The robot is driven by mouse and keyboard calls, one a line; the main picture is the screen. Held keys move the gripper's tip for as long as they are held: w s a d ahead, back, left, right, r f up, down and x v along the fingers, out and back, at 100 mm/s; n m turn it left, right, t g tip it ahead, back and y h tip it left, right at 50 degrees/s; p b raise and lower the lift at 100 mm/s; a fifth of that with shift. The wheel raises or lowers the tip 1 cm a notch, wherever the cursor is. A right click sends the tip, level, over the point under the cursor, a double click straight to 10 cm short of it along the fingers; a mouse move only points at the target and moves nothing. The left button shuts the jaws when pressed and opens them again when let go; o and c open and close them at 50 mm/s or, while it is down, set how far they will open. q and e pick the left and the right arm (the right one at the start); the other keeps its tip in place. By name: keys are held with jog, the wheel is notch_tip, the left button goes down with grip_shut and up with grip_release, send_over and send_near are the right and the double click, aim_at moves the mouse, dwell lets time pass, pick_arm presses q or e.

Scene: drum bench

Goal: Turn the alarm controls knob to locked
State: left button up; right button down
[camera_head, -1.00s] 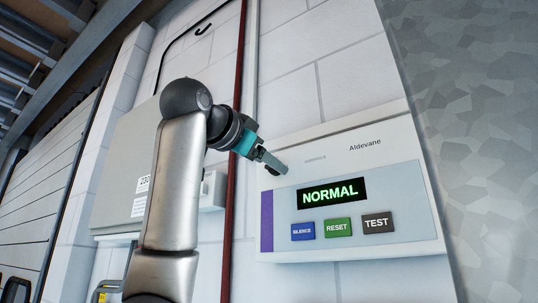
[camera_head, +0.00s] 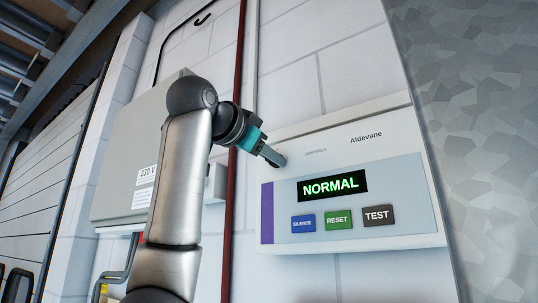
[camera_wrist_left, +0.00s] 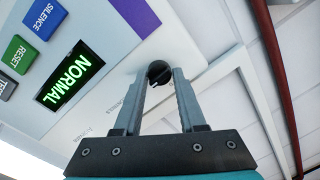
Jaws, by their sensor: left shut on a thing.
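The white Aldevane alarm panel (camera_head: 405,120) is on the wall at the right of the head view. Its lit display (camera_head: 332,187) reads NORMAL in green, and it also shows in the left wrist view (camera_wrist_left: 70,77). The small dark round knob (camera_wrist_left: 158,70) shows between my left fingertips in the wrist view, beside the "CONTROLS" lettering. In the head view the fingers hide the knob. My left gripper (camera_head: 280,161) is shut on the knob at the panel's upper left. I cannot read the knob's position. My right gripper is not in view.
SILENCE (camera_head: 303,223), RESET (camera_head: 338,220) and TEST (camera_head: 378,215) buttons sit below the display. A dark red pipe (camera_head: 235,80) runs down the wall left of the panel. A grey 230 V box (camera_head: 130,160) is further left, behind my arm.

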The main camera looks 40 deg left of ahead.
pick_arm(q)
grip_shut()
jog(key=shift+n, duration=0.4)
jog(key=shift+s+a+r+n+g+h+b, duration=0.1)
jog(key=shift+n+g+h+b, duration=0.25)
jog(key=shift+n, duration=3.5)
jog(key=shift+a+r+n+g+h+b, duration=0.15)
jog(key=shift+n+h, duration=0.4)
jog(key=shift+n, duration=3.3)
jog(key=o, duration=1)
grip_release()
jog(key=shift+f, duration=0.1)
